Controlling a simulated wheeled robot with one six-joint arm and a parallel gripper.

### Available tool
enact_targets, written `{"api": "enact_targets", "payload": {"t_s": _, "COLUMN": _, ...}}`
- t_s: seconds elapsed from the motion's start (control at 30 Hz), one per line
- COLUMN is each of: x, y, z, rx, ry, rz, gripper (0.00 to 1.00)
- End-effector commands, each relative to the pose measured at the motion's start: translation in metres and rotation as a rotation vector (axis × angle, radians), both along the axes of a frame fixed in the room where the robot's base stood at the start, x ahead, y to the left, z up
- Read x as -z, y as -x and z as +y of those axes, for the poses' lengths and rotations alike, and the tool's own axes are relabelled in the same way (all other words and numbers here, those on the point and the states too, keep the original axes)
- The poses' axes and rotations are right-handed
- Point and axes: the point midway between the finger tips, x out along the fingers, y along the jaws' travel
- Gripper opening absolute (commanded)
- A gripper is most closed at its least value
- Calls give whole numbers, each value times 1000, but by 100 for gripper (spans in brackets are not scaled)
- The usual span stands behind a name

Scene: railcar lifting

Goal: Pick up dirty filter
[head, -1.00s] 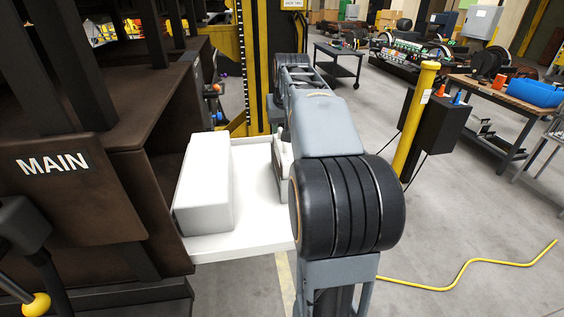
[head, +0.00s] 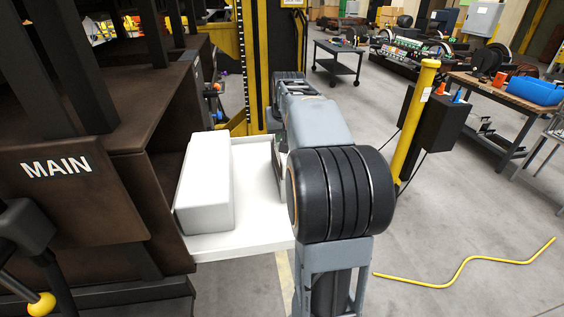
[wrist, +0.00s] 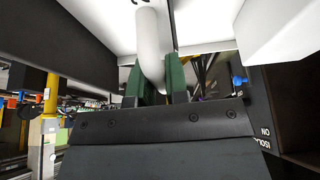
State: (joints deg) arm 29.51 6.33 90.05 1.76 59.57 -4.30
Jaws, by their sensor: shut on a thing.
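In the wrist view my gripper (wrist: 154,78) has its two green fingers closed on a pale, rounded, bar-like part (wrist: 150,42). A broad white surface lies behind this part. I cannot make out the whole held thing, nor tell for sure that it is the dirty filter. A sliver of a light object (head: 279,158) shows at the arm's left side, by the right edge of the white tray (head: 258,190). A white box (head: 205,185) lies on the tray's left part, clear of my arm.
A dark brown housing marked MAIN (head: 60,175) stands left of the tray. A yellow post (head: 415,120) with a black box stands right of my arm. A workbench (head: 510,92) and a dark cart (head: 338,62) stand farther back.

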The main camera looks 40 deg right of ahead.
Motion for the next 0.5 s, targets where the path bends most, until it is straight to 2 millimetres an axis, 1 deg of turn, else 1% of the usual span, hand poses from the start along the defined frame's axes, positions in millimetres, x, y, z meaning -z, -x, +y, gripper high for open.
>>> {"api": "enact_targets", "payload": {"t_s": 0.03, "x": 0, "y": 0, "z": 0, "rx": 0, "ry": 0, "rz": 0, "gripper": 6}}
{"api": "enact_targets", "payload": {"t_s": 0.1, "x": 0, "y": 0, "z": 0, "rx": 0, "ry": 0, "rz": 0, "gripper": 0}}
{"api": "enact_targets", "payload": {"t_s": 0.5, "x": -1, "y": 0, "z": 0, "rx": 0, "ry": 1, "rz": -2, "gripper": 0}}
